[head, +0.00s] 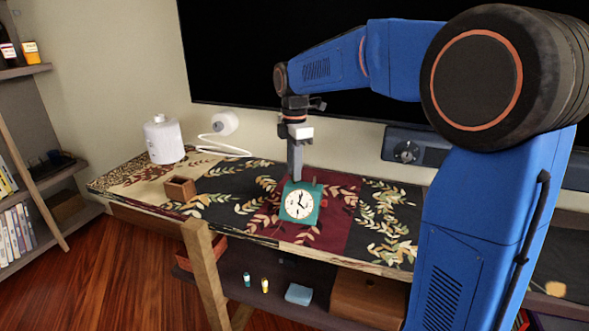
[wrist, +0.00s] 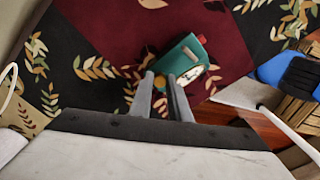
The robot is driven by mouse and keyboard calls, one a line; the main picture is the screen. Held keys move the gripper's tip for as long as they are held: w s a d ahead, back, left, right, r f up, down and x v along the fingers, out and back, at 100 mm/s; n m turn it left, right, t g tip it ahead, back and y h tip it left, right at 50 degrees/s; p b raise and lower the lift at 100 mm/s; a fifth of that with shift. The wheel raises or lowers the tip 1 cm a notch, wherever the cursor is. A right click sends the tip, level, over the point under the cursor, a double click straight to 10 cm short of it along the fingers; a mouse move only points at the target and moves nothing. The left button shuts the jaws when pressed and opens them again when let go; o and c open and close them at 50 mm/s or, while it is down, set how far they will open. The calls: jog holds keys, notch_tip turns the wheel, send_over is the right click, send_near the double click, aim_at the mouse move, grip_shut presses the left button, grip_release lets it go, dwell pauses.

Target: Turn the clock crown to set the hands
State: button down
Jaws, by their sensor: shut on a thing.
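A teal clock (head: 315,214) with a round cream face (head: 292,207) stands on the patterned shelf top, its face toward the head camera. Its dark hands are small; one points roughly up and the other toward the lower right. In the wrist view the clock (wrist: 184,50) lies just ahead of the fingertips, with a small red part (wrist: 202,39) at its far side. My gripper (head: 296,178) points down at the clock's top left. In the wrist view its fingers (wrist: 162,80) are close together on a small gold crown (wrist: 160,83), mostly hidden between them.
A small open wooden box (head: 180,190) stands left of the clock. A white canister (head: 163,140) and a white round device with a cable (head: 225,123) are farther back left. A dark screen (head: 240,60) hangs behind. The cloth right of the clock is clear.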

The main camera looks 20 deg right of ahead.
jog(key=m, duration=0.8)
jog(key=shift+m, duration=0.3)
jog(key=m, duration=0.4)
jog(key=shift+m, duration=0.3)
jog(key=m, duration=1.3)
jog(key=shift+m, duration=0.3)
jog(key=m, duration=0.4)
jog(key=shift+m, duration=2.1)
